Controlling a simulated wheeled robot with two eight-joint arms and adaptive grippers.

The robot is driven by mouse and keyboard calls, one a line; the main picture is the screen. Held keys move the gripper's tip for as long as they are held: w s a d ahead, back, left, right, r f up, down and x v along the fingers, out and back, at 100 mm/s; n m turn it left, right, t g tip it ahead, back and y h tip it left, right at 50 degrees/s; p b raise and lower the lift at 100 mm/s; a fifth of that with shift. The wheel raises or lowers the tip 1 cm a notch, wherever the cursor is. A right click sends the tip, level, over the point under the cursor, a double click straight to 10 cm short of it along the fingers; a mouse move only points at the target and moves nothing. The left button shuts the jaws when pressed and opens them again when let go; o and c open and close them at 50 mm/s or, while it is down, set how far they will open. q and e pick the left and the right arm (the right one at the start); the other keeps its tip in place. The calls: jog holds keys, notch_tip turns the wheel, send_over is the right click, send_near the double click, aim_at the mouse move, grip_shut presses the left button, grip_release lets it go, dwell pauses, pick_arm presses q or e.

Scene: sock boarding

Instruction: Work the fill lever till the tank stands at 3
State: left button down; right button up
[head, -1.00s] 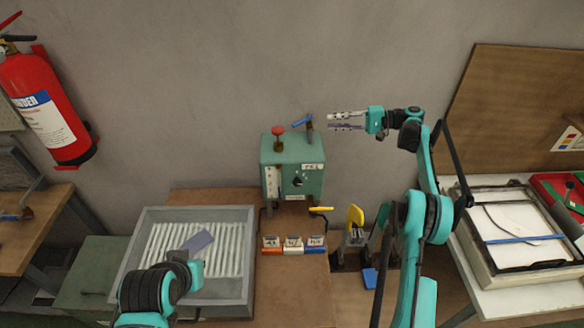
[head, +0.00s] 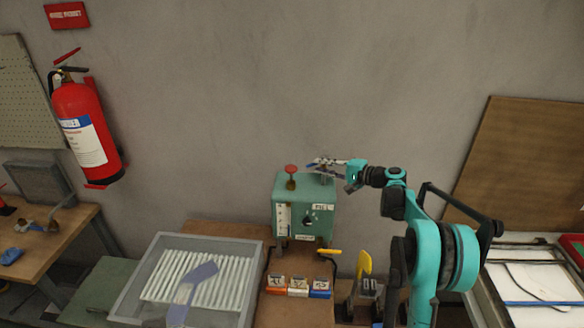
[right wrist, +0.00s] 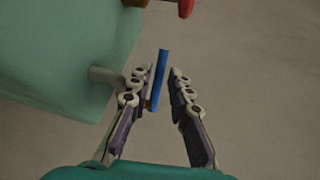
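The tank is a green box (head: 304,187) on the bench against the wall, with a white gauge strip (head: 284,218) on its front left. The gauge level is too small to read. The blue fill lever (right wrist: 160,75) is on the tank's right side; the gripper mostly hides it in the head view. My right gripper (head: 322,164) is at the tank's upper right corner. In the right wrist view its fingers are spread either side of the lever, with a clear gap to the right finger. The lever lies close to the left finger; contact is unclear. My left gripper is out of view.
A red knob (head: 291,170) stands on the tank's top, left of the gripper. Small labelled boxes (head: 298,288) sit in front of the tank. A grey tray (head: 250,262) with white ribs and a blue-grey flat piece (head: 190,285) lies left. A yellow-handled item (head: 364,264) stands right.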

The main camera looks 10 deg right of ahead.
jog(key=shift+b+x, duration=0.45)
jog(key=shift+x, duration=3.45)
grip_shut()
